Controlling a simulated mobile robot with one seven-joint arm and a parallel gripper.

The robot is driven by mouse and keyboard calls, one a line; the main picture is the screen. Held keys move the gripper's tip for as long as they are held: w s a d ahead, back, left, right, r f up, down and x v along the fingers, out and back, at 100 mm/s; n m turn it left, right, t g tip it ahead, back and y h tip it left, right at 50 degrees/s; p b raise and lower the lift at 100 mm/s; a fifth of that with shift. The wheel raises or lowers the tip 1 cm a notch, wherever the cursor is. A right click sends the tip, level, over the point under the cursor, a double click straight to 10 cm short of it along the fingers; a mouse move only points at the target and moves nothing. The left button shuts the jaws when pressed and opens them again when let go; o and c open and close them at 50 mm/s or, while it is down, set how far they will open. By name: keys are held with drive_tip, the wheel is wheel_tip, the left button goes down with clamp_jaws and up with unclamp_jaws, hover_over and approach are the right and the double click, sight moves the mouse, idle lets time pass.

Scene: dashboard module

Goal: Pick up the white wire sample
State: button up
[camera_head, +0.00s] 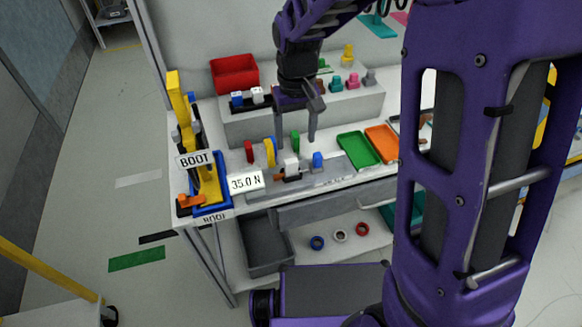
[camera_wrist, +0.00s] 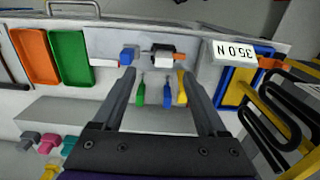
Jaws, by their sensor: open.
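My gripper (camera_head: 296,136) is open and points down over the front part of the bench. In the wrist view its two fingers (camera_wrist: 158,68) stand apart with nothing held between them. A white block (camera_head: 291,166) with dark and orange parts sits just ahead of the fingertips; it also shows in the wrist view (camera_wrist: 160,47). A blue block (camera_head: 318,160) stands beside it. Small green (camera_wrist: 140,94), blue (camera_wrist: 167,96) and yellow (camera_wrist: 182,88) pieces show between the fingers. I cannot tell which white item is the wire sample.
A "35.0 N" sign (camera_head: 245,182) and a blue-framed yellow stand (camera_head: 208,188) are at the bench's left. Green (camera_head: 358,149) and orange (camera_head: 382,143) trays lie to the right. A raised step (camera_head: 300,120) with a red bin (camera_head: 235,74) is behind.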

sight(291, 161)
wheel_tip(291, 161, down, 4)
drive_tip(key=shift+r, duration=0.1)
drive_tip(key=shift+w+a+f+b, duration=0.1)
drive_tip(key=shift+a+f+b, duration=0.1)
drive_tip(key=shift+f, duration=0.7)
drive_tip(key=shift+w+a+f+b, duration=0.1)
drive_tip(key=shift+a+f+b, duration=0.05)
drive_tip(key=shift+f, duration=0.75)
drive_tip(key=shift+w+a+f+b, duration=0.1)
drive_tip(key=shift+a+f+b, duration=0.1)
drive_tip(key=shift+f, duration=0.7)
clamp_jaws()
